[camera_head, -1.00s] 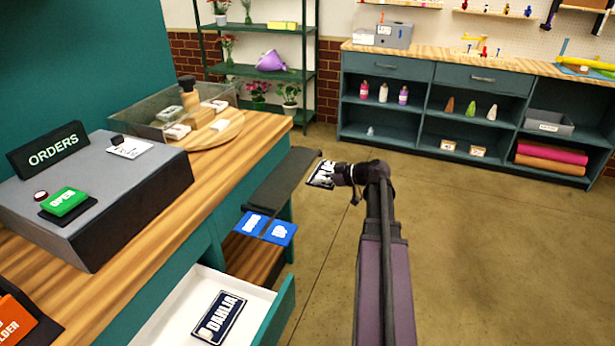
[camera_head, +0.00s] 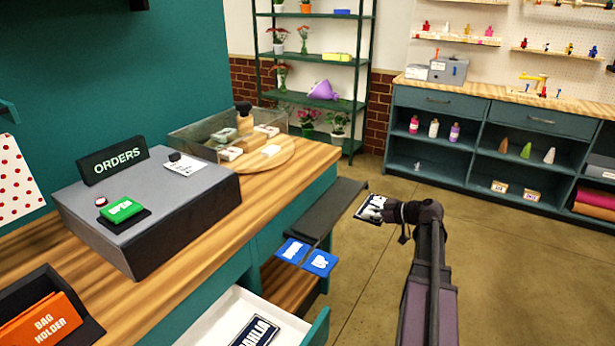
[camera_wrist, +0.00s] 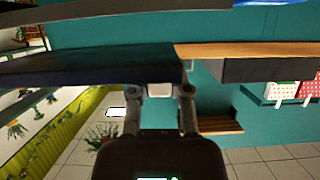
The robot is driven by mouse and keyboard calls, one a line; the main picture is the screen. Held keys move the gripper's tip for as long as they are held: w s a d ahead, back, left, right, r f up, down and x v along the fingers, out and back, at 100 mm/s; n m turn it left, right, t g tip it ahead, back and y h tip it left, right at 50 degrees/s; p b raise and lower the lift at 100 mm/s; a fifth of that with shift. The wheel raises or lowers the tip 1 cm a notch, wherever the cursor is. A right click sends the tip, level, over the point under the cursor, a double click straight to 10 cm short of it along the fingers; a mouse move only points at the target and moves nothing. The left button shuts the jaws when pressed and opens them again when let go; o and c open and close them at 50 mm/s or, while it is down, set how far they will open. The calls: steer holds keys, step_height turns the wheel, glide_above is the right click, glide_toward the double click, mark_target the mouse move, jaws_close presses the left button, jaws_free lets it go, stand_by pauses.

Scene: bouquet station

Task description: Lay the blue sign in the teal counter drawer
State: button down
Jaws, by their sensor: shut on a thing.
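My gripper (camera_head: 390,211) is out over the floor, just beyond the front end of the dark counter ledge. It is shut on a small dark sign with white lettering (camera_head: 370,207), too small to read. The teal counter drawer (camera_head: 318,328) stands open at the bottom, partly cut off. A navy DAHLIA sign (camera_head: 255,334) lies in its white inside.
The dark ledge (camera_head: 318,212) juts from the counter beside my gripper. The wooden counter (camera_head: 255,190) holds a grey ORDERS box (camera_head: 150,215) and a clear case. Shelving with plants and a teal cabinet stand behind. The floor right of the counter is clear.

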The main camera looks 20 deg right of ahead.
step_height(320, 180, up, 15)
steer(key=p, duration=1.4)
steer(key=shift+p, duration=0.35)
steer(key=shift+s+f, duration=0.1)
steer(key=shift+f, duration=0.05)
